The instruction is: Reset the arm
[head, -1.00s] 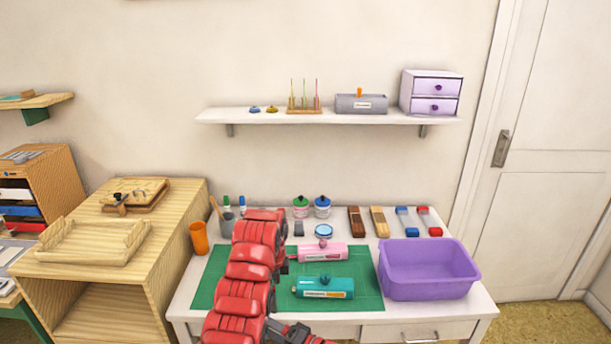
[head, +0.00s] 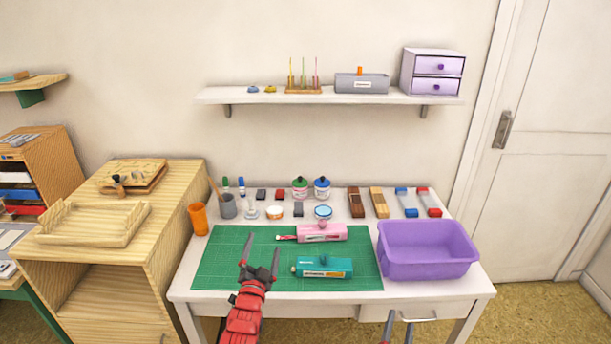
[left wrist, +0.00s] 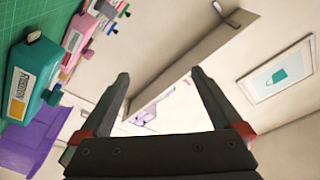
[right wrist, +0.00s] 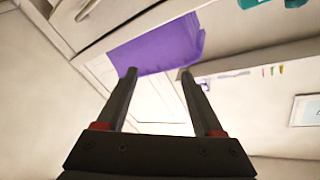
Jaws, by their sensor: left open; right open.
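My left gripper (head: 262,245) is open and empty, with its fingers over the left part of the green mat (head: 215,270). It is left of the pink stamp-like box (head: 318,233) and the teal one (head: 322,267), apart from both. In the left wrist view its fingers (left wrist: 158,80) are spread with nothing between them. My right gripper (head: 398,318) shows only its fingertips at the bottom edge, in front of the desk. In the right wrist view its fingers (right wrist: 158,75) are spread and empty.
A purple bin (head: 428,255) stands at the desk's right. Jars, pads and brushes line the back, with a grey cup (head: 229,208) and an orange cup (head: 198,217) at the left. A wooden cabinet (head: 160,225) adjoins the desk. A white shelf (head: 345,99) hangs above.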

